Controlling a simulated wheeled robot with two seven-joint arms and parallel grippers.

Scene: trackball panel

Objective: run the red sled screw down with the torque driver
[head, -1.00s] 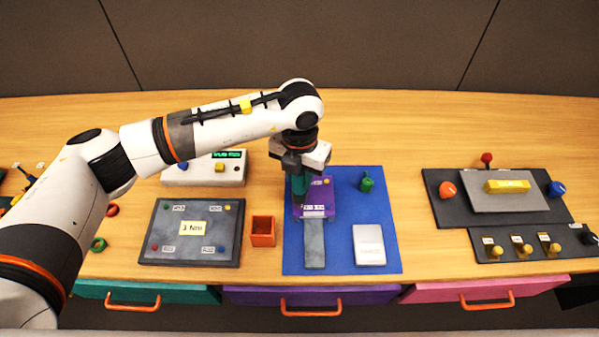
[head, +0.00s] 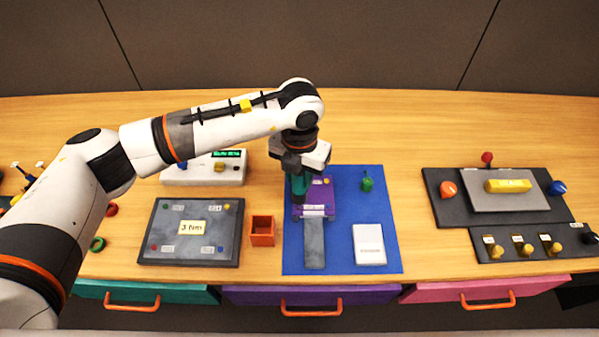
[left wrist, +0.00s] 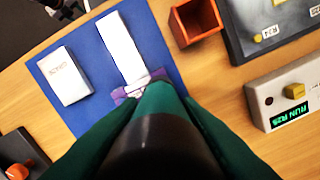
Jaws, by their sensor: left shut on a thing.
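My left gripper (head: 299,178) is over the left part of the purple sled (head: 326,197) and points down. It is shut on the torque driver, which shows as a dark, teal-ended body (left wrist: 158,115) filling the lower middle of the left wrist view. The driver's tip and the red sled screw are hidden behind the gripper and driver, so I cannot tell whether they touch. A grey rail (head: 314,245) runs from the sled toward the front of the blue mat (head: 340,250).
An orange open box (head: 262,231) and a dark panel marked 3 Nm (head: 150,248) stand left of the mat. A white box with a green display (head: 228,154) is behind. A white block (head: 369,245) and a green knobbed piece (head: 367,182) are on the mat's right.

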